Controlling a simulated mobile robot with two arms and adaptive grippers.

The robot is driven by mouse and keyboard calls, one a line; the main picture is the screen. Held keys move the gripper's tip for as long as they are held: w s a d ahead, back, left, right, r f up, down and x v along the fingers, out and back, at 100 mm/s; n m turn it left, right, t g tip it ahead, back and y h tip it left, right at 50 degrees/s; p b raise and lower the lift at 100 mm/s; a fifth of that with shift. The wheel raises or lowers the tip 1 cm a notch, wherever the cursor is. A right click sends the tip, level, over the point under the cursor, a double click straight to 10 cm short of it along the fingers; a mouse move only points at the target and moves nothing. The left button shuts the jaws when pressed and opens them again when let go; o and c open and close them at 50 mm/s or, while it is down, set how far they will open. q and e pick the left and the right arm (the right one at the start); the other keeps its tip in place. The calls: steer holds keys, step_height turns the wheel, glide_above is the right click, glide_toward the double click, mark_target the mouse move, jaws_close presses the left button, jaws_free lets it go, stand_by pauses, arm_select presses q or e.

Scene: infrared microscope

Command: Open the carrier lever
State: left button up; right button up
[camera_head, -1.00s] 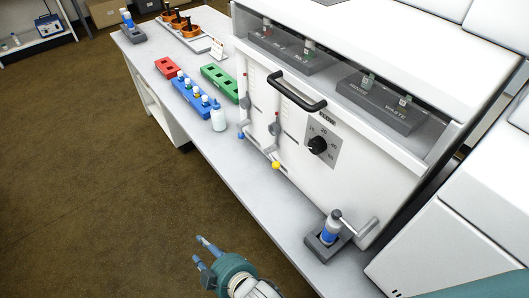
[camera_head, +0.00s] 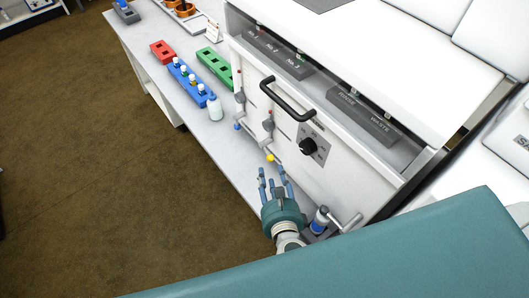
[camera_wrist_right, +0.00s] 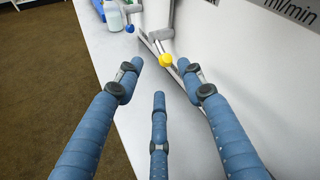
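A lever with a yellow knob (camera_head: 270,157) hangs low on the front of the white machine (camera_head: 330,170). A second lever with a blue knob (camera_head: 237,127) is to its left. I cannot read which one is labelled carrier. My right gripper (camera_head: 273,174) has its three blue fingers spread, open and empty, just below the yellow knob in the head view. In the right wrist view the yellow knob (camera_wrist_right: 166,60) shows beyond and between the fingertips, and the right gripper (camera_wrist_right: 160,72) appears apart from it. My left gripper is not in view.
A white bottle (camera_head: 214,108), blue rack (camera_head: 188,82) and green rack (camera_head: 215,66) stand on the bench at left. A blue vial (camera_head: 320,220) with a metal arm is close right of my gripper.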

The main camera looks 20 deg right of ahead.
steer(key=x, duration=1)
steer(key=shift+w+p, duration=0.15)
steer(key=shift+p, duration=0.2)
steer(key=shift+r, duration=0.1)
